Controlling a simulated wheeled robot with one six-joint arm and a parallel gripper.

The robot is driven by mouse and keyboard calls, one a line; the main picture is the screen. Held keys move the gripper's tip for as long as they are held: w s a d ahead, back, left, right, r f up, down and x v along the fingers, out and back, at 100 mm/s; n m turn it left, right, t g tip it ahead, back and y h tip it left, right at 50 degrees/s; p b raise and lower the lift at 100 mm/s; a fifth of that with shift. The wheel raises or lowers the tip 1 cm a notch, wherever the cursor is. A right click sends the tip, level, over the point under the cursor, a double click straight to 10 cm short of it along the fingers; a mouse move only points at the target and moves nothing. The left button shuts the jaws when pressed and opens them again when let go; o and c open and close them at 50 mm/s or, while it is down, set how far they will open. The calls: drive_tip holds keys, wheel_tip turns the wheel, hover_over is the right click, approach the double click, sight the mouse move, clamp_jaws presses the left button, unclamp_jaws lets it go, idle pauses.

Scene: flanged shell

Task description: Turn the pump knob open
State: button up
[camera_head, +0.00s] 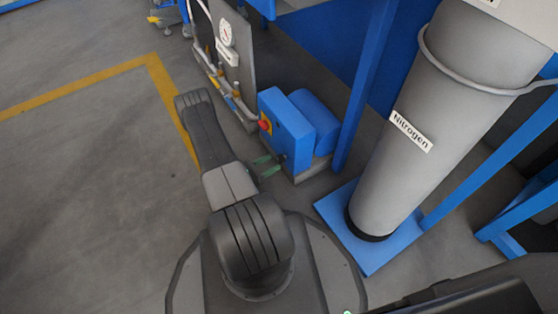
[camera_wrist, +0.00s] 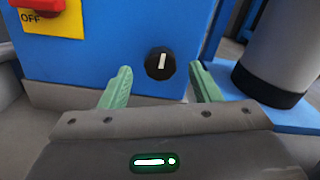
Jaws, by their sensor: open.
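The pump knob (camera_wrist: 160,63) is a round black knob with a white line that stands nearly upright, on the front of a blue box (camera_wrist: 105,55). The blue pump box also shows in the head view (camera_head: 288,130). My gripper (camera_wrist: 160,80) has two green fingers spread apart, one on each side of the knob in the wrist view. I cannot tell how far the fingertips are from the panel. In the head view my gripper (camera_head: 266,166) is at the lower front of the blue box, and the knob is hard to make out there.
A red switch (camera_wrist: 42,5) on a yellow OFF plate (camera_wrist: 55,22) is at the box's upper left. The Nitrogen cylinder (camera_head: 425,120) stands on a blue base (camera_head: 375,253) to the right. A gauge panel (camera_head: 232,60) with pipes is behind. Floor at left is clear.

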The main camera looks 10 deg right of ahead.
sight(278, 160)
drive_tip(key=shift+b+x, duration=0.5)
drive_tip(key=shift+x, duration=1.75)
drive_tip(key=c, duration=1)
